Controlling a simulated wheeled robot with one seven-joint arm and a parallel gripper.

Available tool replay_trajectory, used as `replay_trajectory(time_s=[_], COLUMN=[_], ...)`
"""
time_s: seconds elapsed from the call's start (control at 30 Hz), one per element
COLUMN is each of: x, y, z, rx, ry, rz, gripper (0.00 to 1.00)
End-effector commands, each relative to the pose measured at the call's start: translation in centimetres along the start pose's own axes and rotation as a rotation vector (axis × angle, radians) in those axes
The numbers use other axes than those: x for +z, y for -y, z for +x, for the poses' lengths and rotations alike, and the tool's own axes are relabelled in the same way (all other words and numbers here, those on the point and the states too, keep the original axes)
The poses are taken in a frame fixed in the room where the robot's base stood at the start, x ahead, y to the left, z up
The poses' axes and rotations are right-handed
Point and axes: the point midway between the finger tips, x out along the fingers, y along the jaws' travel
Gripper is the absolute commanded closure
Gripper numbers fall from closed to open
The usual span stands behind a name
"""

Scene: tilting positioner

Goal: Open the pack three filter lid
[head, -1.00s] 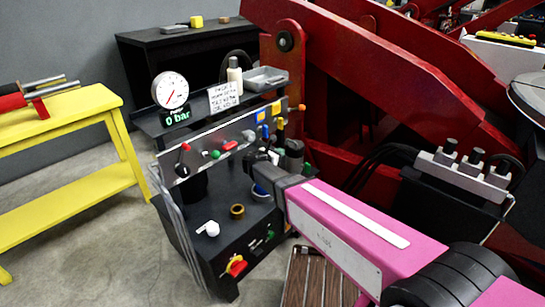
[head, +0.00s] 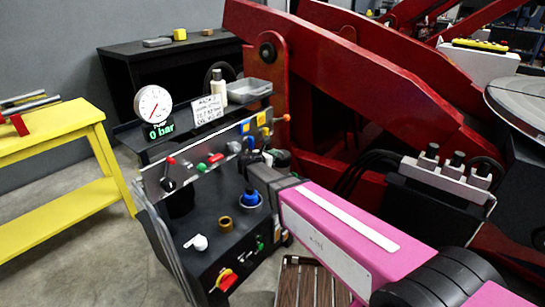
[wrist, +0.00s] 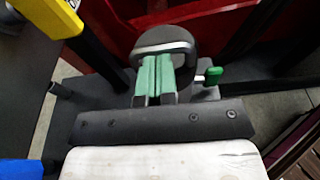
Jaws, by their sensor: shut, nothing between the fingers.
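A dark round lid (wrist: 166,36) with a grey bar handle across it shows in the upper middle of the wrist view; I take it for the filter lid. It sits flat on its housing, and no gap shows beneath it. My gripper (wrist: 154,62) has green fingers close together with nothing between them. Their tips overlap the lid's near side and handle in the picture; I cannot tell whether they touch. In the head view my gripper is mostly hidden by my pink arm, near the dark canister (head: 282,158) at the panel's right end.
A green knob (wrist: 213,74) is right of the fingers, and a yellow-topped black post (wrist: 85,45) is at left. The black control bench (head: 205,225) holds a blue knob (head: 250,197) and a brass ring (head: 224,224). A red frame (head: 380,90) stands behind.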

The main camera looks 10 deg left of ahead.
Motion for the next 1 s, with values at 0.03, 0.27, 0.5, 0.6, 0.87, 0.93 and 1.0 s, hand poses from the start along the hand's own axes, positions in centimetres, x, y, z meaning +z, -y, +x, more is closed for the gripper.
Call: replay_trajectory(time_s=[0.03, 0.27, 0.5, 0.6, 0.87, 0.93, 1.0], x=[0.2, 0.8, 1.3, 1.8, 4.0, 4.8, 5.4], y=[0.0, 0.0, 0.0, 0.0, 0.0, -0.1, -0.1], z=[0.1, 0.2, 0.5, 0.8, 2.2, 2.8, 3.4], rx=[0.0, 0.001, 0.0, -0.001, 0.0, 0.0, -0.001], ry=[-0.012, -0.05, -0.093, -0.126, -0.297, -0.363, -0.425], rz=[0.002, 0.002, 0.002, 0.003, 0.006, 0.006, 0.005], gripper=[1.0, 1.0, 1.0, 1.0, 1.0, 1.0, 1.0])
